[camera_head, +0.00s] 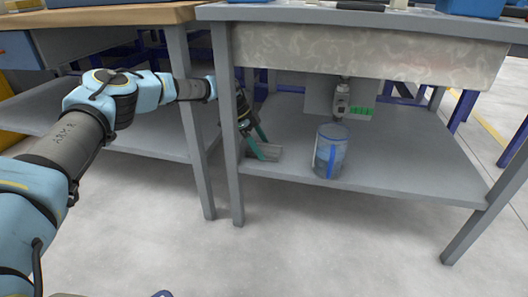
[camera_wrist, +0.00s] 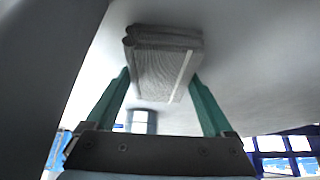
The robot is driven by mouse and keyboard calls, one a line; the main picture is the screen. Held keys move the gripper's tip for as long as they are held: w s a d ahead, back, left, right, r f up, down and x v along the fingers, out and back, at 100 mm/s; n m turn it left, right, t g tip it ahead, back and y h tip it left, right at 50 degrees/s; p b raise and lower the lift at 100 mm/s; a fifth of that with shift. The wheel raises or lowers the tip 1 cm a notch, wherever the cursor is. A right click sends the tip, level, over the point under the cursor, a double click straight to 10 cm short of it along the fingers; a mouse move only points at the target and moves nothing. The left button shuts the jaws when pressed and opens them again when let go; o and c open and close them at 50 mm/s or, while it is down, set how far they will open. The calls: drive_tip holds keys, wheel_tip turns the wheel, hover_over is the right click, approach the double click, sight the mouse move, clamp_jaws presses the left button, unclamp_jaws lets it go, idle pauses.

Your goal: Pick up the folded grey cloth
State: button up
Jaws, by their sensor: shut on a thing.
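The folded grey cloth (camera_head: 269,153) lies low at the left end of the lower shelf in the head view, partly hidden by the table leg and my fingers. In the wrist view the cloth (camera_wrist: 160,72) shows as a ribbed, layered bundle between my two teal fingers. My gripper (camera_head: 261,146) reaches in behind the front table leg, with its fingers pointing down at the shelf. In the wrist view my gripper (camera_wrist: 160,78) is shut on the cloth, one finger on each side. I cannot tell whether the cloth is clear of the shelf.
A clear cylindrical container with a blue stripe (camera_head: 331,152) stands on the lower shelf (camera_head: 400,160) to the right of the cloth. The grey front table leg (camera_head: 229,130) stands close to my arm. The shelf's right part looks clear.

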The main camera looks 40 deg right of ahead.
sight(266, 148)
drive_tip(key=shift+c, duration=0.9)
drive_tip(key=shift+r, duration=0.1)
drive_tip(key=shift+r+p, duration=0.45)
drive_tip(key=shift+r, duration=0.1)
wheel_tip(266, 148, up, 3)
drive_tip(key=shift+f+p, duration=0.15)
drive_tip(key=shift+p, duration=0.4)
drive_tip(key=shift+w+a, duration=0.35)
drive_tip(key=shift+w, duration=0.15)
drive_tip(key=w+a+p, duration=0.2)
drive_tip(key=w+a, duration=0.7)
drive_tip(key=w, duration=0.5)
